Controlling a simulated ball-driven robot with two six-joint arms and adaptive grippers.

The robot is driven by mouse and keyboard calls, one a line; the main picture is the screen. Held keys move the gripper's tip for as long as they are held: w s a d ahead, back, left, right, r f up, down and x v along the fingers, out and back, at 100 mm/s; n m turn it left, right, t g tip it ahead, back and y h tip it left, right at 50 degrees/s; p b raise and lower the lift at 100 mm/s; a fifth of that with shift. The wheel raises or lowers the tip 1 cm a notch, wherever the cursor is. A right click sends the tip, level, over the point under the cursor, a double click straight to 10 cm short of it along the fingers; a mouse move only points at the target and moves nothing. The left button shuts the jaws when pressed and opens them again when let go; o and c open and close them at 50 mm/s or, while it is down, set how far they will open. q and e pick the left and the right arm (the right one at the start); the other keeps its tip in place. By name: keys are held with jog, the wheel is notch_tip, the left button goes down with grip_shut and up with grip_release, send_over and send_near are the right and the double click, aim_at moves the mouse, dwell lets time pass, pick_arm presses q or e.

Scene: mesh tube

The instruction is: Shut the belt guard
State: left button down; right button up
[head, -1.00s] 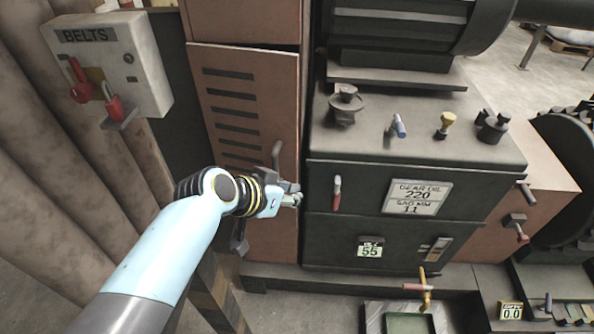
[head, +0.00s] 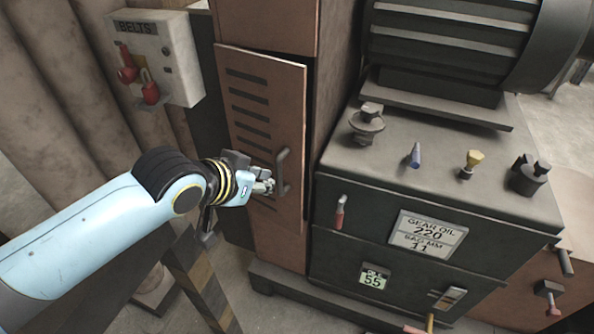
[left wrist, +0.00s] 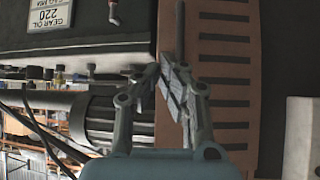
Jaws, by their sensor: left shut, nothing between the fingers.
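The belt guard (head: 262,95) is a rust-brown vented door in the head view. A dark gap shows along its right edge, so it looks slightly ajar. Its upright handle (head: 283,172) is near that edge. My left gripper (head: 268,184) is shut and empty, just left of the handle's lower half and close to the door face. Whether it touches is unclear. In the left wrist view the guard (left wrist: 224,70) appears turned sideways, with the handle (left wrist: 180,30) beyond my left fingertips (left wrist: 168,82). My right gripper is not in view.
A grey BELTS box (head: 155,55) with red padlocks hangs at the left. A dark gearbox (head: 440,180) with knobs and a GEAR OIL plate stands right of the guard. A striped post (head: 200,285) stands below my left arm.

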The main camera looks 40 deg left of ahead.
pick_arm(q)
send_near(301, 172)
notch_tip(301, 172, down, 3)
jog(key=w, duration=0.3)
jog(key=shift+f, duration=0.2)
jog(key=shift+w, duration=0.4)
jog(key=w, duration=0.5)
jog(key=shift+r, duration=0.1)
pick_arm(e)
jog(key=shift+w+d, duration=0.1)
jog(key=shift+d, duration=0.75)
